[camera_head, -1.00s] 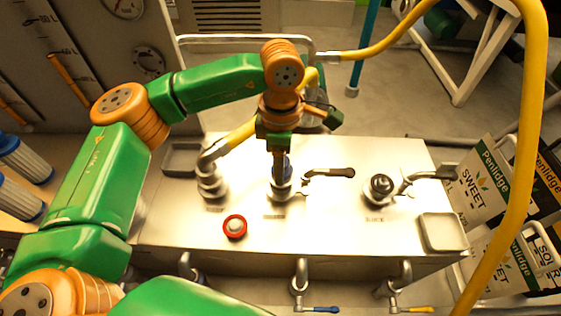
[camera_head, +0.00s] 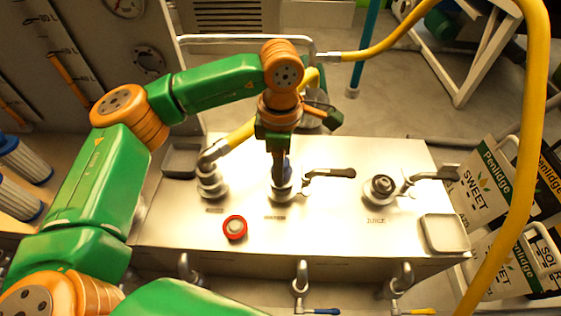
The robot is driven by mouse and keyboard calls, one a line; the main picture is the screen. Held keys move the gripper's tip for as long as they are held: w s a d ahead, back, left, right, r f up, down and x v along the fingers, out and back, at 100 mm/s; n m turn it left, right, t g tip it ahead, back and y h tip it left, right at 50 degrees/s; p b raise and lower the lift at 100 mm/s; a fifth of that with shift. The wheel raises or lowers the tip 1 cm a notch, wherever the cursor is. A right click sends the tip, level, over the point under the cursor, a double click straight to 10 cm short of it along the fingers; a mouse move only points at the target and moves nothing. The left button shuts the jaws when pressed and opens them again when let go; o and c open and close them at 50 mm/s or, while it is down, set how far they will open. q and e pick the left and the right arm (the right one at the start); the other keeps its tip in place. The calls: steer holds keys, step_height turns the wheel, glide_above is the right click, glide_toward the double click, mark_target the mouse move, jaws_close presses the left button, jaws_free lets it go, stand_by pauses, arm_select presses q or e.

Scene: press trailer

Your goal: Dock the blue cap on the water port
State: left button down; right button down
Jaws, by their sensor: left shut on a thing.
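My left gripper (camera_head: 280,155) points straight down over the middle port of the steel bench. It is shut on the blue cap (camera_head: 281,170), of which only a narrow blue strip shows below the fingers. The water port (camera_head: 281,192) is the middle metal fitting, with a label reading WATER in front of it. The cap is directly above or touching this port; from this angle I cannot tell whether it is seated. A dark-handled lever (camera_head: 330,173) extends right from the port. My right gripper is not in view.
A hose fitting (camera_head: 211,180) with a yellow hose stands left of the water port. The juice port (camera_head: 381,188) with its own lever is to the right. A red-ringed button (camera_head: 235,228) and a shallow tray (camera_head: 444,233) are on the bench. A yellow hose (camera_head: 530,120) hangs at right.

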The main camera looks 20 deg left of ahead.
arm_select(q)
steer(key=shift+f+b, duration=0.45)
steer(key=shift+f, duration=0.15)
steer(key=c, duration=0.5)
jaws_free()
steer(key=shift+r, duration=0.1)
step_height(320, 180, up, 11)
steer(key=p, duration=0.8)
steer(key=shift+r, duration=0.1)
